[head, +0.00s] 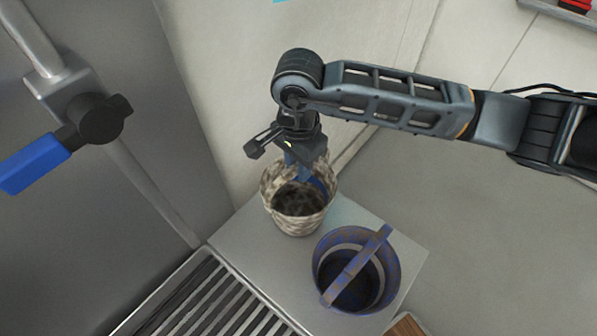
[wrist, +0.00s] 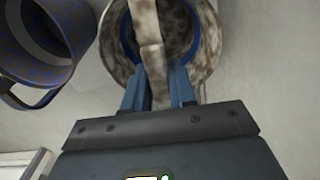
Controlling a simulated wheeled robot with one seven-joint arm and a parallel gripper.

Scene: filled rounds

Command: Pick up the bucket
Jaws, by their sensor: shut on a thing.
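A mottled beige-brown bucket (head: 300,224) is upright at the back of a grey block (head: 255,243) in the head view. My gripper (head: 305,172) reaches down to its mouth from above. In the wrist view, the same bucket (wrist: 115,45) has its mottled handle (wrist: 148,35) between the blue fingers of my gripper (wrist: 158,85), which is shut on it. I cannot tell whether the bucket's base touches the block. A second bucket, rusty blue (head: 392,262), stands on the block at the right front; it shows at the left in the wrist view (wrist: 65,75).
A slatted metal grate (head: 205,300) lies at the block's left front. A steel cabinet front with a pipe and blue-handled valve (head: 35,163) is at the left. A pale wall is close behind the mottled bucket. Open grey floor (head: 480,230) lies to the right.

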